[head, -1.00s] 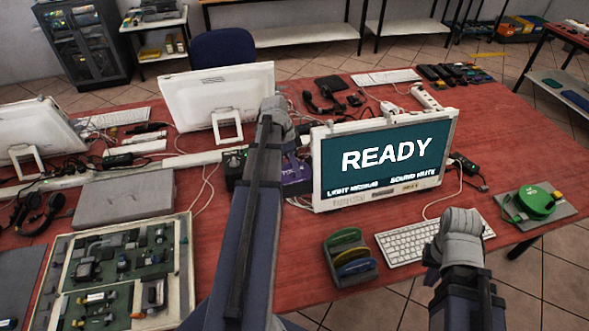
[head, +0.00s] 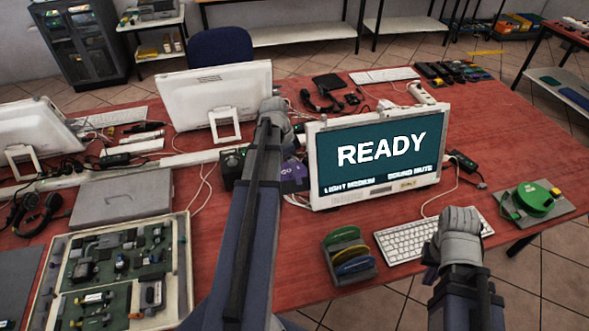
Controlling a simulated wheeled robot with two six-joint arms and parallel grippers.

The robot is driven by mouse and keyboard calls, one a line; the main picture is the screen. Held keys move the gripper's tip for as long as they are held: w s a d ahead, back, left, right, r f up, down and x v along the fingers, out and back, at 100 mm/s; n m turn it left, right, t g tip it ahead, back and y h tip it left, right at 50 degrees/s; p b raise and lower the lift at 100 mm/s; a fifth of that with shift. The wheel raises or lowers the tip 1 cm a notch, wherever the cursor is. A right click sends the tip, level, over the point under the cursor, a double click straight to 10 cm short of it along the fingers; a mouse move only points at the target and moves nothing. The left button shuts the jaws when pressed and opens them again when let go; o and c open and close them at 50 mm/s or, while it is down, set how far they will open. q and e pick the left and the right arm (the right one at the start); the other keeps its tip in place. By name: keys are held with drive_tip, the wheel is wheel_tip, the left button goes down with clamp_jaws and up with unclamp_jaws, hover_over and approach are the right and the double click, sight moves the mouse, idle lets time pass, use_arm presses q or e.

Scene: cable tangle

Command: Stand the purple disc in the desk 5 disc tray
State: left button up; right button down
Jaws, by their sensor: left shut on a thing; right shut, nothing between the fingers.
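The purple disc (head: 296,170) shows just right of my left forearm, beside the left edge of the monitor, and is partly hidden. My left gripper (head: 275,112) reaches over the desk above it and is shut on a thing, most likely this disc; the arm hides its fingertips. A small dark disc tray (head: 350,272) stands in front of the monitor, with green, yellow and blue discs upright in it. I cannot read a desk number on it. My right gripper (head: 458,232) is shut and empty, over the right part of the keyboard.
A white keyboard (head: 405,243) lies right of the tray. A green reel (head: 538,199) sits on a grey plate at right. Cables trail around the monitor. Bare red desk lies left of the tray.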

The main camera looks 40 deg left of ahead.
use_arm(q)
drive_tip(key=p+v, duration=0.2)
drive_tip(key=p, duration=0.2)
drive_tip(key=shift+s, duration=0.15)
drive_tip(key=p+v, duration=0.5)
drive_tip(key=shift+a+r+p, duration=0.1)
drive_tip(key=shift+r+p, duration=0.2)
drive_tip(key=shift+r, duration=0.1)
use_arm(e)
wheel_tip(320, 180, up, 8)
drive_tip(key=w, duration=0.1)
drive_tip(key=shift+a, duration=0.35)
use_arm(q)
drive_tip(key=s+d+f+n+y, duration=0.1)
drive_tip(key=s+d+n+y, duration=0.1)
drive_tip(key=d, duration=1.6)
drive_tip(key=s+d+n+g+y+b, duration=0.1)
drive_tip(key=s+d, duration=0.3)
drive_tip(key=d, duration=1.4)
drive_tip(key=shift+s+d+f+n+y, duration=0.2)
drive_tip(key=shift+f+n+y, duration=0.2)
drive_tip(key=shift+y, duration=0.2)
use_arm(e)
drive_tip(key=shift+f, duration=0.45)
